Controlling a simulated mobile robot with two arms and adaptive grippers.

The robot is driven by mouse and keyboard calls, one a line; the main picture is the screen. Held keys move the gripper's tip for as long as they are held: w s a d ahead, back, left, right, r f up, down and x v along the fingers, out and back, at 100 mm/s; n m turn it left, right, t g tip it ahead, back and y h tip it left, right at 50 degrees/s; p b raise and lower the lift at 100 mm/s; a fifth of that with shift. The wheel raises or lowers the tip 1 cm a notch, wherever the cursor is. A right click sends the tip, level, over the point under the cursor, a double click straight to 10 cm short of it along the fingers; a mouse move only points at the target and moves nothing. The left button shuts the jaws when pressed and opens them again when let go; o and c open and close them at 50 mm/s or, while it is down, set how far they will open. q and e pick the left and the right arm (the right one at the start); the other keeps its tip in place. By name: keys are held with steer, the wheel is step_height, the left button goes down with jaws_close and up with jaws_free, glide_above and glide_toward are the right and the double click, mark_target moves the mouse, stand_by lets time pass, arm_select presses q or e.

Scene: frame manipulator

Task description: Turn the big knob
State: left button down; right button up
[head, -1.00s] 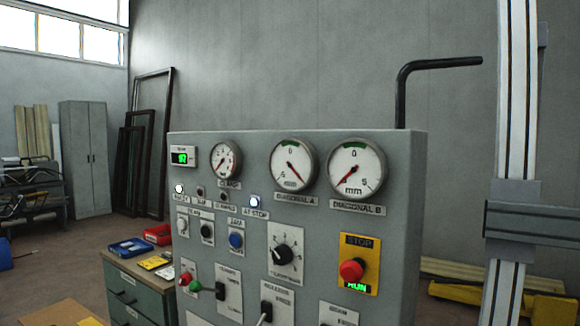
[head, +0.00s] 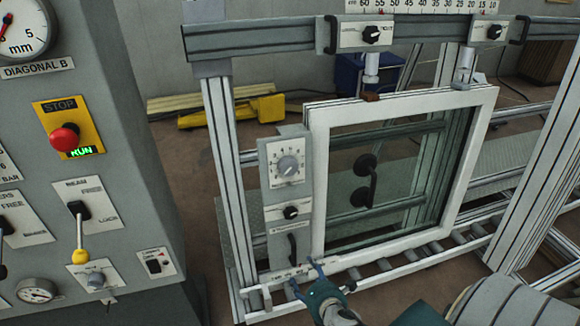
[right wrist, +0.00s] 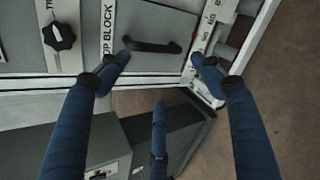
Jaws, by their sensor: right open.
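A large grey round knob (head: 289,166) with a numbered scale sits on the upright panel of the window-frame machine. A smaller black knob (head: 291,212) is below it, and a black handle (head: 292,247) below that. My right gripper (head: 306,277) is low, by the foot of this panel, with fingers spread and nothing between them. The right wrist view shows its blue fingers (right wrist: 161,64) apart, with a black handle (right wrist: 152,46) beyond them and a black knob (right wrist: 60,38) at upper left. The large grey knob cannot be made out there. My left gripper is not in view.
A white window frame (head: 316,180) with glass stands right of the panel above rollers. The grey control cabinet (head: 110,130) with a red stop button (head: 65,138) is at left. A rail (head: 260,38) crosses above.

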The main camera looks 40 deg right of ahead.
steer(key=w+d+r+n+t+h, duration=0.1)
steer(key=w+r+n+t, duration=0.15)
steer(key=r, duration=0.65)
steer(key=w+d+r+n+t, duration=0.1)
steer(key=w+r+n, duration=0.2)
steer(key=r, duration=0.5)
steer(key=n+t+p, duration=0.1)
steer(key=n+t, duration=0.2)
steer(key=n, duration=0.1)
glide_toward(290, 169)
steer(key=shift+g+h, duration=0.25)
steer(key=shift+h, duration=0.15)
steer(key=x, duration=0.7)
steer(key=shift+w+a+r+p, duration=0.1)
steer(key=shift+w+a+p, duration=0.1)
steer(key=shift+w+p, duration=0.25)
steer(key=shift+w+d, duration=0.15)
steer(key=shift+w, duration=0.3)
steer(key=c, duration=1.2)
